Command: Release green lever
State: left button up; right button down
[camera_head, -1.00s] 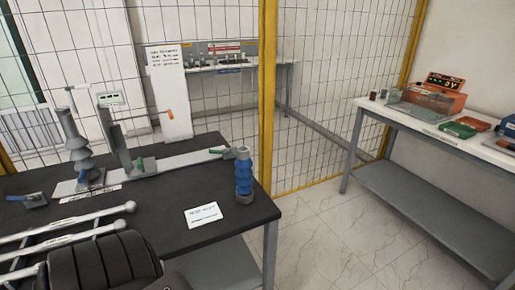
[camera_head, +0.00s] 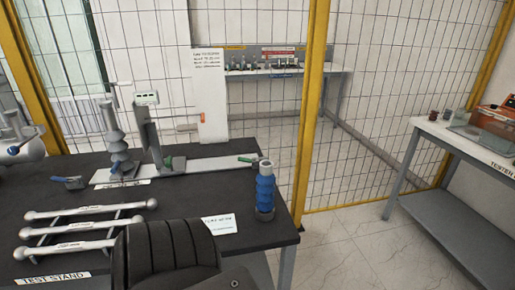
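A small green lever (camera_head: 248,158) sits at the right end of a light flat rail (camera_head: 212,165) on the dark workbench. A grey ribbed insulator (camera_head: 117,140) stands left of the fixture. A blue ribbed bushing (camera_head: 265,192) stands upright near the bench's right corner, close to the right-hand green lever.
Several white rods (camera_head: 90,225) lie on the bench at front left, with a blue-handled clamp (camera_head: 68,182) behind them. A white label card (camera_head: 220,224) lies by the bushing. Yellow-framed mesh fencing (camera_head: 312,110) stands behind. A second table (camera_head: 450,135) is at right, with open floor between.

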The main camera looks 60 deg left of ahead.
aim_at(256, 162)
jog(key=i, duration=2.75)
jog(key=u, duration=2.95)
jog(key=i, duration=0.95)
jog(key=u, duration=2.35)
